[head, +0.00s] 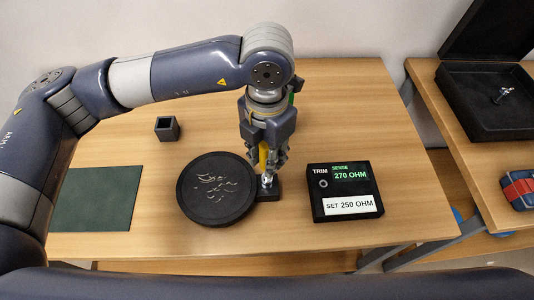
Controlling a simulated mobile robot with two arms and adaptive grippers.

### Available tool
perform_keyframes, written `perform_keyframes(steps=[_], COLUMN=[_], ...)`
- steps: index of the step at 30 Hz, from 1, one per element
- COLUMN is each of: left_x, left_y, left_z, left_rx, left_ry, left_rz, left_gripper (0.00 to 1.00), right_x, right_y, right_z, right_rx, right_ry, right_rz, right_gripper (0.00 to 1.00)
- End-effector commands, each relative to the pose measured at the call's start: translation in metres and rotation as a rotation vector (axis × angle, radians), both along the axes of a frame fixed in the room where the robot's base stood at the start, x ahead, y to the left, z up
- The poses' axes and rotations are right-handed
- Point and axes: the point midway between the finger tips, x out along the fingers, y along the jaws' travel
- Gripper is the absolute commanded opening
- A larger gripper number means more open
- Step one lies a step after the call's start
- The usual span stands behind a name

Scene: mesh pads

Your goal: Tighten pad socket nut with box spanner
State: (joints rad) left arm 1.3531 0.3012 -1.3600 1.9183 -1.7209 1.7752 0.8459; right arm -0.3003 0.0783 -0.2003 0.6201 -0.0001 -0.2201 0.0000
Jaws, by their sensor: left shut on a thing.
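My left gripper (266,162) points straight down over the table and is shut on the yellow handle of the box spanner (263,156). The spanner is upright. Below the fingers a silver metal part (267,180) stands at a small black block (270,194); I cannot tell where spanner ends and nut begins. The block sits against the right side of a round black pad (216,208) with pale curved marks on it. A black meter box (345,181) to the right reads SENSE 270 OHM, with a label SET 250 OHM. My right gripper is not in view.
A small dark open cube (167,128) stands at the back left, and a dark green mat (95,198) lies at the left. On a second table at right are an open black case (485,122) with a small shiny part and a red-and-blue item (519,189).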

Motion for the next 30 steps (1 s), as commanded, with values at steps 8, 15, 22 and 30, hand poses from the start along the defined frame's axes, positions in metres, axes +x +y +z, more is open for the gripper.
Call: perform_keyframes(steps=[8, 15, 22, 30], left_x=[0.001, 0.0, 0.001, 0.0], left_y=[0.0, 0.0, 0.0, -0.001], left_z=[-0.006, -0.005, -0.004, -0.004], left_rx=[0.0, 0.0, 0.0, 0.0], left_ry=[-0.004, -0.002, -0.003, -0.001], left_rz=[-0.276, -0.577, -0.86, -1.191], left_gripper=[0.0, 0.0, 0.0, 0.0], right_x=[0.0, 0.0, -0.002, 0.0], right_y=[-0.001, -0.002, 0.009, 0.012], right_z=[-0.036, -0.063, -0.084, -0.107], right_rx=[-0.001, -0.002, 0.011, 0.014], right_ry=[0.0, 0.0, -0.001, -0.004], right_rz=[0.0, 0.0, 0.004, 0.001], right_gripper=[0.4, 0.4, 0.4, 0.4])
